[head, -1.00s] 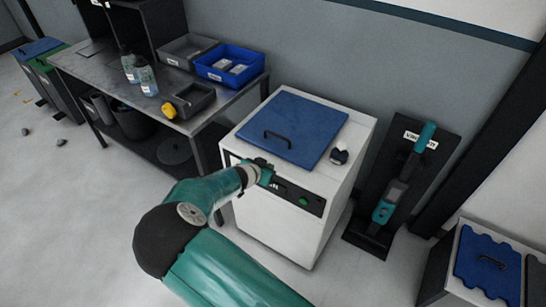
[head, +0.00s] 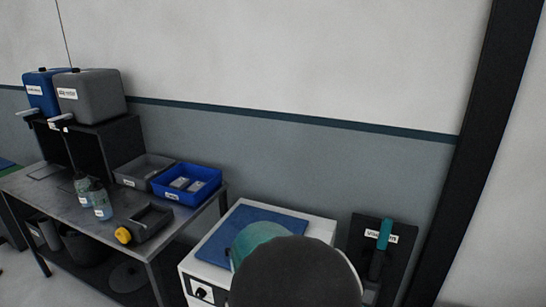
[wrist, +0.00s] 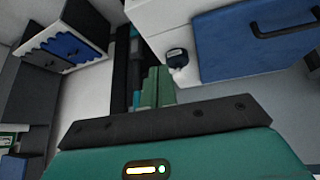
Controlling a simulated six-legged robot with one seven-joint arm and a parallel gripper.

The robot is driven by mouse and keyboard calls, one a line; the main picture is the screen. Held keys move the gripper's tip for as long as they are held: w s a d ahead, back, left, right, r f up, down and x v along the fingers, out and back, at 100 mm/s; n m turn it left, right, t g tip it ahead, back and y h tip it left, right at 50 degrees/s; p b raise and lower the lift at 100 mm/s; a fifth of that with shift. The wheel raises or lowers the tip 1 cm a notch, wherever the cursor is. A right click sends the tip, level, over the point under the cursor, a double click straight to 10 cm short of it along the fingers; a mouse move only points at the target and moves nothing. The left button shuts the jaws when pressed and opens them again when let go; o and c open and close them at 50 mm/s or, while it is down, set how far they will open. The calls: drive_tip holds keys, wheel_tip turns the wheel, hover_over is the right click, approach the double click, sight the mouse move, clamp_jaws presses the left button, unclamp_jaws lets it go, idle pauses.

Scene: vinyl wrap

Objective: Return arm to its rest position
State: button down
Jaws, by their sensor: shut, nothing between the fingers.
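My gripper (wrist: 156,88) shows in the wrist view, with its green fingers together and nothing between them. It is apart from the white cabinet (wrist: 160,18) with the blue lid (wrist: 235,45). In the head view my arm is folded up close to the camera, and its dark rounded joint covers much of the front of the white cabinet (head: 192,262) and part of its blue lid (head: 222,240). My gripper is hidden in the head view.
A metal bench (head: 40,205) stands at left with spray bottles (head: 100,202), a blue bin (head: 187,196) and grey bins. A black stand (head: 402,240) with a teal handheld tool (head: 385,233) is right of the cabinet. A dark post (head: 470,130) rises at right.

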drive_tip(key=s+d+r+n+y, duration=0.1)
drive_tip(key=s+d+r+y, duration=0.1)
drive_tip(key=s+d+r, duration=0.4)
drive_tip(key=s+d+r+n+y, duration=0.1)
drive_tip(key=s+d+r, duration=0.3)
drive_tip(key=s+r, duration=0.35)
drive_tip(key=s+d+r+n+y, duration=0.1)
drive_tip(key=s+r+n, duration=0.3)
drive_tip(key=s, duration=0.9)
wheel_tip(320, 180, up, 3)
drive_tip(key=shift+s+d, duration=0.2)
drive_tip(key=shift+d, duration=0.45)
drive_tip(key=c, duration=2.2)
unclamp_jaws()
